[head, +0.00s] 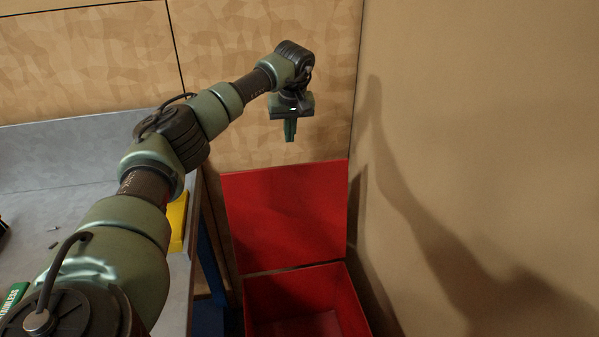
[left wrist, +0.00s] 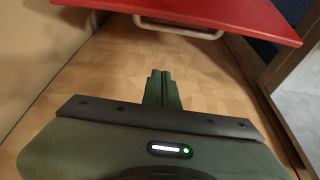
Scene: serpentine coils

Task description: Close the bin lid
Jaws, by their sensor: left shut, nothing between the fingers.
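The red bin (head: 308,303) stands on the floor in the head view, its inside empty where I can see it. Its red lid (head: 287,213) is open, standing up at the back of the bin. In the left wrist view the lid (left wrist: 210,14) crosses the top, with a pale handle (left wrist: 178,27) on its underside edge. My left gripper (head: 290,138) is shut and empty, above and behind the lid's upper edge in the head view. Its closed fingers (left wrist: 162,75) point toward the lid in the wrist view and appear apart from it. My right gripper is not in view.
A grey workbench (head: 75,165) stands left of the bin, with a yellow object (head: 177,222) at its edge. A tan wall (head: 480,130) is close on the right. A patterned wooden panel (head: 250,130) stands behind the lid.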

